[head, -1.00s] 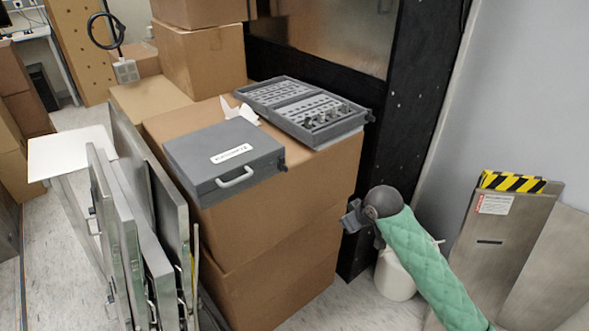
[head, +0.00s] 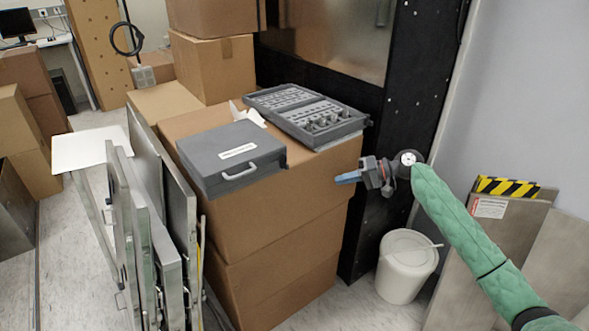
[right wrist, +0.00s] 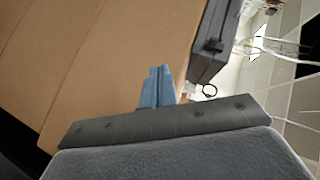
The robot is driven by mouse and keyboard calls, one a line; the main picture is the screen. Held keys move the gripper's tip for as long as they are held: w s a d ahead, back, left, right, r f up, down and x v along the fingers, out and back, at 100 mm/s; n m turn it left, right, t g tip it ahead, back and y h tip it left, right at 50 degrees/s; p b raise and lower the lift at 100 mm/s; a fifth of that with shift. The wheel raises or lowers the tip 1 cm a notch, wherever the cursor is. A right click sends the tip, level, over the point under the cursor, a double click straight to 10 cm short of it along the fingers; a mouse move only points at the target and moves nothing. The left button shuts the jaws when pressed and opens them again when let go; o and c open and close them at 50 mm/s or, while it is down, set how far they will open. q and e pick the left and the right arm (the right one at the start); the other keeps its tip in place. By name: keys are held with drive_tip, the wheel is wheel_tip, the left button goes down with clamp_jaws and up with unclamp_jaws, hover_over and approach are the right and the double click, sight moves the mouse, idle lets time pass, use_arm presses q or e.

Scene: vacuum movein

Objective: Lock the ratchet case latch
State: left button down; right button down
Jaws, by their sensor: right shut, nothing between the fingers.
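A closed grey case (head: 230,165) with a white label and a light handle lies on top of the stacked cardboard boxes. Part of a dark grey case (right wrist: 212,45) also shows in the right wrist view, past the fingers. An open grey case (head: 305,115) with sockets inside lies behind it to the right. I cannot make out the latch's state. My right gripper (head: 347,178) is beside the right side of the box stack, lower than the cases and apart from them. Its blue fingers (right wrist: 158,88) are shut and empty. My left gripper is not in view.
The cardboard stack (head: 280,225) fills the middle. Metal panels (head: 165,215) lean along its left side. A white bucket (head: 405,268) stands on the floor at right, near a black frame (head: 415,90). A white crumpled piece (head: 247,114) lies between the cases.

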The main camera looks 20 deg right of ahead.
sight(285, 163)
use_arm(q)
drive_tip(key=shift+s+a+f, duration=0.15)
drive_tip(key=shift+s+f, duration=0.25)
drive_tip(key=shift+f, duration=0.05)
use_arm(e)
drive_tip(key=r+m+y, duration=0.1)
drive_tip(key=w+r+m+t+y, duration=0.1)
drive_tip(key=r+m, duration=0.1)
drive_tip(key=r+m+t+y, duration=0.1)
drive_tip(key=r, duration=0.1)
drive_tip(key=shift+w+m+y, duration=0.25)
drive_tip(key=shift+m+y, duration=0.05)
